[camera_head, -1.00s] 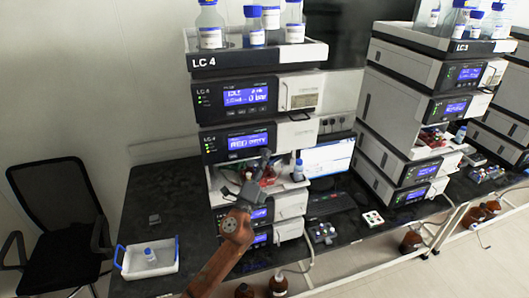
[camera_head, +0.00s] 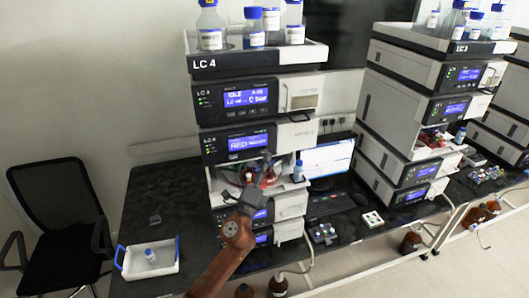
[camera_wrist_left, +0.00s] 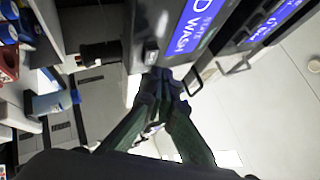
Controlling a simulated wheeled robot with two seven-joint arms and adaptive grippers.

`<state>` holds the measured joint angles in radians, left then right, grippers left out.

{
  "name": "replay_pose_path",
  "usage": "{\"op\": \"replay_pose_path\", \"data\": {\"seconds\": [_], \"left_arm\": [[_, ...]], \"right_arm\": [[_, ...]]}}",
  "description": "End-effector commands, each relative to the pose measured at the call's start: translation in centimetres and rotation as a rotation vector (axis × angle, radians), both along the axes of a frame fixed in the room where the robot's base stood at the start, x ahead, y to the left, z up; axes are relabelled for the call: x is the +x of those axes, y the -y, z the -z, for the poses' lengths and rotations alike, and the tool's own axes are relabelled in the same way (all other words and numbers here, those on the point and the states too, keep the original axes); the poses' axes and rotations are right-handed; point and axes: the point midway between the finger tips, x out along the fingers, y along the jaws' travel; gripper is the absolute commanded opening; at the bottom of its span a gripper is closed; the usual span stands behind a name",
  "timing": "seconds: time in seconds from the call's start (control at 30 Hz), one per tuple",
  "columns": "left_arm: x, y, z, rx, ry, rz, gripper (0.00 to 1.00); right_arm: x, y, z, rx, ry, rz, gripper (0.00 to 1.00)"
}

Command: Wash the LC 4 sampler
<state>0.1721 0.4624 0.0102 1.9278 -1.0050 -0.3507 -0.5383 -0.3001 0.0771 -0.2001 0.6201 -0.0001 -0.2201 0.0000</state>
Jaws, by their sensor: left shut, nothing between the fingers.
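The LC 4 stack (camera_head: 203,64) stands on the dark bench. Its sampler (camera_head: 210,148) has a lit blue screen above an open compartment holding small bottles. In the wrist view, the sampler screen (camera_wrist_left: 195,25) ends in the word WASH. My left gripper (camera_head: 267,168) is in front of the compartment, below the sampler screen. Its fingers (camera_wrist_left: 165,78) are shut and empty, pointing at the panel's lower edge near a small button (camera_wrist_left: 150,55). Whether they touch the panel cannot be told. My right gripper is not in view.
A white tray with blue handles (camera_head: 135,272) holding a small bottle stands at the left. A computer monitor (camera_head: 328,158) is right of the stack. Capped bottles (camera_head: 210,28) stand on top. The LC 3 stack (camera_head: 385,95) is further right. Bench space left of the stack is mostly clear.

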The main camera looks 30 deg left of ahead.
Motion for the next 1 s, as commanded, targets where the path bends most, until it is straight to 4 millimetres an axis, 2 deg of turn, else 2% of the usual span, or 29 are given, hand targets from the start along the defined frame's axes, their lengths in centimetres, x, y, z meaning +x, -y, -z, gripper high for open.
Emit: {"op": "replay_pose_path", "data": {"seconds": [0.37, 0.8, 1.0], "left_arm": [[-0.3, 0.3, 0.0, 0.000, 0.001, 0.002, 0.00], [-2.8, 3.3, 0.0, -0.001, 0.000, 0.002, 0.00], [-3.3, 3.9, 0.0, 0.000, 0.001, 0.002, 0.00]], "right_arm": [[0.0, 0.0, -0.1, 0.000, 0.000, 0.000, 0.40], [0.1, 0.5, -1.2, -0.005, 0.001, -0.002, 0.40], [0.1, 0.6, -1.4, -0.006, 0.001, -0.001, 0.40]]}}
